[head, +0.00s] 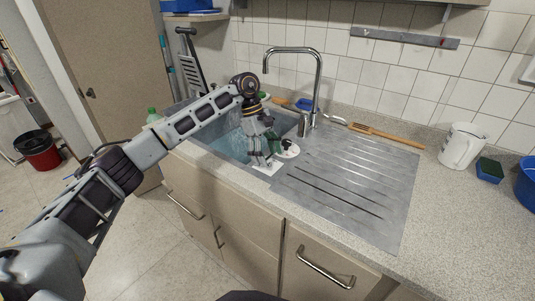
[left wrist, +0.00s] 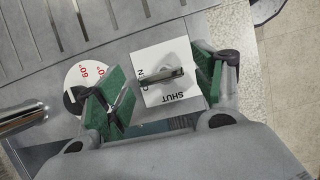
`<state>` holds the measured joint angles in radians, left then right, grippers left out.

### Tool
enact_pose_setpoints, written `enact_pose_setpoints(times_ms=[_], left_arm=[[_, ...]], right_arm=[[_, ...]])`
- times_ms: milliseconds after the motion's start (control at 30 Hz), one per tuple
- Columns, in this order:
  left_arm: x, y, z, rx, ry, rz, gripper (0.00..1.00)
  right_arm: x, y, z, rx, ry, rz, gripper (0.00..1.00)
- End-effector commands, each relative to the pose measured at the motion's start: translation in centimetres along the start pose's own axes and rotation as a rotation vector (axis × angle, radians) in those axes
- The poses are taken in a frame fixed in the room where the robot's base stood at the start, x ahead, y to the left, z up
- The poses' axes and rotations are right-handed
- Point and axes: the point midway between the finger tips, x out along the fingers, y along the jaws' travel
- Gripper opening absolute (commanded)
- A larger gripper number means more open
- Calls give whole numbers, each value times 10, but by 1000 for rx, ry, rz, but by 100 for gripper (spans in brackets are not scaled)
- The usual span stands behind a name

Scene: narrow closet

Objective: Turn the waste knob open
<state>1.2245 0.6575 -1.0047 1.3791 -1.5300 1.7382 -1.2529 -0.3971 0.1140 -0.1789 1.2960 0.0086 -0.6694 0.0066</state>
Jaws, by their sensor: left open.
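The waste knob (left wrist: 163,76) is a grey bar handle on a square white plate (left wrist: 168,52) in the left wrist view. The plate reads SHUT along its lower edge, with partly hidden letters at its left. The bar lies roughly across the picture; I cannot tell which end points. My left gripper (left wrist: 158,80) is open, its green pads on either side of the knob with gaps. In the head view my left gripper (head: 262,158) reaches down at the sink's front edge and mostly hides the knob. My right gripper is not in view.
A round white dial (left wrist: 84,78) with red numbers sits close by the left pad. The sink basin (head: 225,142) holds water, with a tall tap (head: 318,85) behind. The ribbed drainboard (head: 350,180) is clear. A white jug (head: 460,147) and sponge (head: 489,169) stand right.

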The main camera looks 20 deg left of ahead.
Motion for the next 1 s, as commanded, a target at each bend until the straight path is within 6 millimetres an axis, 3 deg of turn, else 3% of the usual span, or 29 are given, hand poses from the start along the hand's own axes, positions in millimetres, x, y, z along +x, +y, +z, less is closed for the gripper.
enact_pose_setpoints(times_ms=[367, 1000], left_arm=[[-18, 0, 0, 0, 0, 2, 68], [-106, 1, 0, 0, 0, 2, 68]], right_arm=[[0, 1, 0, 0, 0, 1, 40], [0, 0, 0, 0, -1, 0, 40]])
